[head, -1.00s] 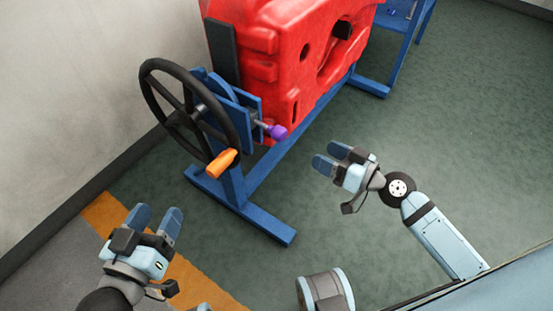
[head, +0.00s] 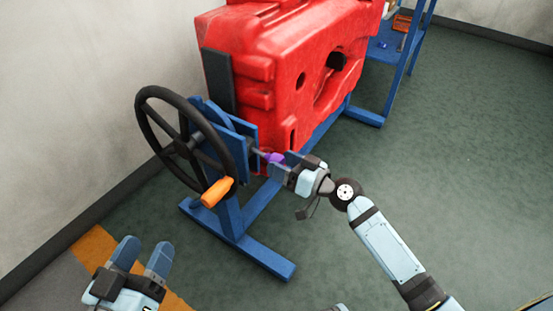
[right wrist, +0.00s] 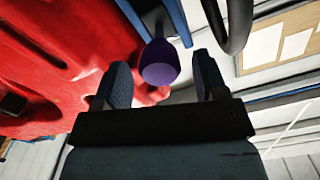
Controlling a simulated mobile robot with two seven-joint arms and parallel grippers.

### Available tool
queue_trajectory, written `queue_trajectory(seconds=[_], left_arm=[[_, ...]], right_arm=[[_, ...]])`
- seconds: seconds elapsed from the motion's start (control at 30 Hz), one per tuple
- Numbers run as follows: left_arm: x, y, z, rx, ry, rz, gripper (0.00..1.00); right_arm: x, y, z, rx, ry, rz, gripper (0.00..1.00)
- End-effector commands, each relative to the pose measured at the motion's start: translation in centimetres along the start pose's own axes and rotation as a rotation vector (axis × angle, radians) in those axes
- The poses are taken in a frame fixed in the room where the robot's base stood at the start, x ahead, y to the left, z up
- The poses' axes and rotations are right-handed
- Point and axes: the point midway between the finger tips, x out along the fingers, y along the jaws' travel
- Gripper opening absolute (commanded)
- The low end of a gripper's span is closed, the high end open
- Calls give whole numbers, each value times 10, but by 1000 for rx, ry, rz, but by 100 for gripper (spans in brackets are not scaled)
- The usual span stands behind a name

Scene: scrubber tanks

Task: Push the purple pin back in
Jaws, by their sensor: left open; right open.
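The purple pin (head: 274,157) sticks out on a grey shaft from the blue stand (head: 228,215) beside the wheel. In the right wrist view the purple knob (right wrist: 159,62) lies between the two fingers, nearer the left one. My right gripper (head: 283,166) is open at the pin; in the right wrist view its fingertips (right wrist: 162,72) stand either side of the knob, with a gap at least on the right. My left gripper (head: 143,257) is open and empty at the lower left, well away from the pin.
A black handwheel (head: 180,148) with an orange handle (head: 217,192) stands left of the pin. A large red tank (head: 300,75) is mounted on the stand behind. A blue table (head: 392,60) stands at the back right. The green floor (head: 460,150) at right is clear.

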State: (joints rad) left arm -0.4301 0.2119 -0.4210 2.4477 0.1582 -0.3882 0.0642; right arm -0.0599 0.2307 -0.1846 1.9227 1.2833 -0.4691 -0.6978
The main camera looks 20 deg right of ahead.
Motion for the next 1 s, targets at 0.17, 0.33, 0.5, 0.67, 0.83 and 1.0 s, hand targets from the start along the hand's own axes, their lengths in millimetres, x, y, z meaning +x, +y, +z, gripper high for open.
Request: queue_trajectory(seconds=[0.17,0.33,0.5,0.67,0.83,1.0], left_arm=[[0,0,1,0,-2,0,60],[0,0,1,-1,-3,0,60],[0,0,1,-1,-4,1,60],[0,0,1,-1,-4,1,60],[0,0,1,-1,-4,0,60],[0,-1,5,-2,-10,1,60]], right_arm=[[18,0,0,1,1,0,66],[21,0,0,1,0,0,66],[21,0,0,1,0,0,66],[21,0,0,1,0,0,32],[21,0,0,1,0,0,0],[40,1,1,-1,0,-2,0]])
